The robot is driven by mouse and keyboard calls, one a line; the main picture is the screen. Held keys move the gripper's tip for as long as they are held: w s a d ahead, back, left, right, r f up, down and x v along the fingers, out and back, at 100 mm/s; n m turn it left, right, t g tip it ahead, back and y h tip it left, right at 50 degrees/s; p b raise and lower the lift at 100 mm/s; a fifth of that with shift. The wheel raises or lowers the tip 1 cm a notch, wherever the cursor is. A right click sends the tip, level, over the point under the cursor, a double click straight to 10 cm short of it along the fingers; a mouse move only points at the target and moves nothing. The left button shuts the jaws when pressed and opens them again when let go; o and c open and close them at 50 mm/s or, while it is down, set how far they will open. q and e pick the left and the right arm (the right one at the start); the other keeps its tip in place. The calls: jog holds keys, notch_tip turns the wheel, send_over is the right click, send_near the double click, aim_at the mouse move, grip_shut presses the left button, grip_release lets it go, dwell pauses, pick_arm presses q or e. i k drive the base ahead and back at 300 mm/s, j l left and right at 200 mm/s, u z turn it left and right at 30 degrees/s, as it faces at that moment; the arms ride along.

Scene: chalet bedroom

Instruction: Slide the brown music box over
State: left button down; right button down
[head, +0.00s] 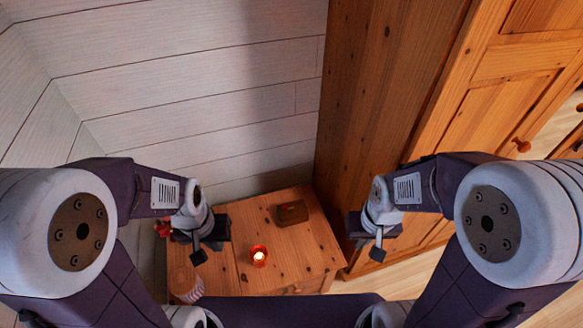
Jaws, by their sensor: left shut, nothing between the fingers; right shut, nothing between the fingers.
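The brown music box (292,212) is a small dark wooden block on the wooden cabinet top (310,245), near its back right part. My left gripper (205,250) is shut and empty at the left side of the cabinet top, apart from the music box and to its left. My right gripper (371,250) is shut and empty to the right of the cabinet top, also apart from the box. Both grippers point down. How high they are above the surface is hard to tell.
A lit red candle (259,256) stands in front and left of the music box. A striped cup-like item (187,287) and a red thing (162,229) are at the left. A tall wooden wardrobe (385,90) rises at the right, and a white plank wall (200,90) stands behind.

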aim_at(300, 214)
jog(key=l+u, duration=0.25)
jog(key=u, duration=0.15)
jog(key=l+u, duration=0.25)
jog(key=u, duration=0.15)
jog(key=l+u, duration=0.25)
jog(key=u, duration=0.15)
jog(key=l+u, duration=0.25)
jog(key=u, duration=0.15)
